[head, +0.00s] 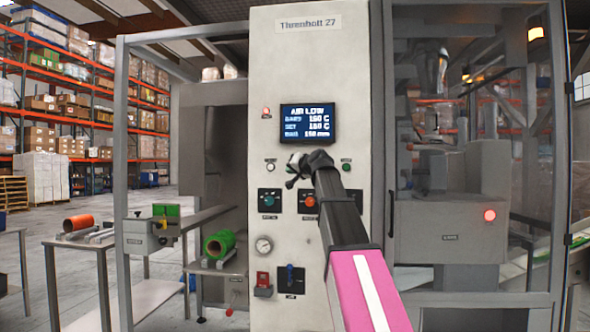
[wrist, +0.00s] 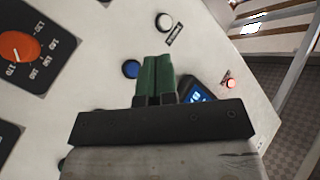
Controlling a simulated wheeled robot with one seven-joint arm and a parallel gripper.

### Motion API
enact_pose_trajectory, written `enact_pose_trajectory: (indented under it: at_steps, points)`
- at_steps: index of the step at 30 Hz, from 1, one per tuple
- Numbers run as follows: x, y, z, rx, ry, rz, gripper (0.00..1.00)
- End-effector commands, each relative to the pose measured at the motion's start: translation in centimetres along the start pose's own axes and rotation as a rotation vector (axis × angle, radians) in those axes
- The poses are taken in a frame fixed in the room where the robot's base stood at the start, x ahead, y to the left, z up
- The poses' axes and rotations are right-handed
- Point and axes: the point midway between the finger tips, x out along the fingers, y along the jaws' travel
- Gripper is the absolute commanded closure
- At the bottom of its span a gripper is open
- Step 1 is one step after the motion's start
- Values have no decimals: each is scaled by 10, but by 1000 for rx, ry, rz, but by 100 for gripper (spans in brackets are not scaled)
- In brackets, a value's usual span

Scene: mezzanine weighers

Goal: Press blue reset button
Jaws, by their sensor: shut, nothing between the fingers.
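The blue reset button (wrist: 131,69) is a round, dark-rimmed button on the pale panel. In the wrist view it lies just left of my fingertips, uncovered. In the head view I cannot make it out; my gripper (head: 299,167) covers that part of the panel, below the screen. My gripper's two green fingers (wrist: 157,62) are shut together and empty, pointing at the panel beside the blue button. I cannot tell whether the tips touch the panel, but they are not over the button.
A white button (wrist: 164,22) sits near the blue one. The blue-lit screen (head: 306,128) reads AIR LOW. A green button (head: 346,166) is right of my gripper, and an orange knob (head: 309,201) below it. A red lamp (wrist: 230,83) is beyond the fingers.

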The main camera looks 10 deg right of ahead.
Motion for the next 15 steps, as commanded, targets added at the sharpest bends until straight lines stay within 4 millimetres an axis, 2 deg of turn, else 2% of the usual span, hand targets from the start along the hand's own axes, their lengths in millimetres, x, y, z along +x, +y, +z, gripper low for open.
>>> enact_pose_trajectory:
  at_steps: [8,15]
  points:
    - [2,1,0,0,-1,1,100]
    - [12,9,-8,1,-2,2,100]
